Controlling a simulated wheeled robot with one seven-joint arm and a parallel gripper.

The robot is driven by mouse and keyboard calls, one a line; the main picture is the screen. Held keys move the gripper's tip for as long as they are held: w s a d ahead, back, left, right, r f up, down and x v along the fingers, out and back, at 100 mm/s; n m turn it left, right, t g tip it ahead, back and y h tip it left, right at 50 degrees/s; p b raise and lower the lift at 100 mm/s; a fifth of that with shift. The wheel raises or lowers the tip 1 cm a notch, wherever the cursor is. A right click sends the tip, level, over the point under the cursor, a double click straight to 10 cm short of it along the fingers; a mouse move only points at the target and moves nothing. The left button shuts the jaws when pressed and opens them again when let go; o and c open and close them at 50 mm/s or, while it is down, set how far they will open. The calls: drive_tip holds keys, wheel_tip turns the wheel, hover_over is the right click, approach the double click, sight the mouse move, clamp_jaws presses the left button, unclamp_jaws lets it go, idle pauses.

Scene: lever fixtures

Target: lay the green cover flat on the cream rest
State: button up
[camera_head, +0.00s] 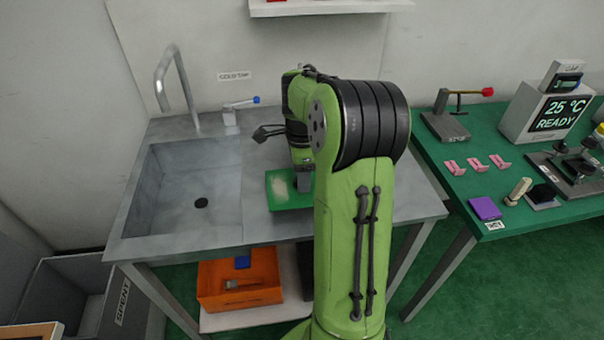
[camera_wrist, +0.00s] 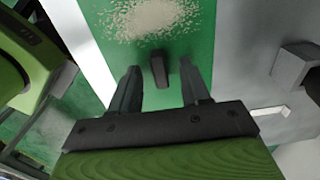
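The green cover (camera_head: 284,190) appears as a flat green panel at the right part of the steel counter, partly hidden by my arm. In the wrist view the green panel (camera_wrist: 215,45) carries a speckled cream patch and a small dark upright piece (camera_wrist: 159,68), which looks like a handle. My gripper (camera_wrist: 161,78) is open above the panel. Its two fingers stand on either side of the dark piece, with a visible gap each side. In the head view my gripper (camera_head: 303,184) is over the panel. I cannot make out a separate cream rest.
A sink (camera_head: 190,195) with a tall faucet lies left of the panel. A blue-tipped lever (camera_head: 240,103) stands behind it. An orange crate (camera_head: 240,285) is below. A green table (camera_head: 455,205) on the right holds a lever fixture, pink pieces and a display box.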

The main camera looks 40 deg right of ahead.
wheel_tip(320, 180, up, 16)
drive_tip(key=p, duration=0.6)
drive_tip(key=shift+f, duration=0.1)
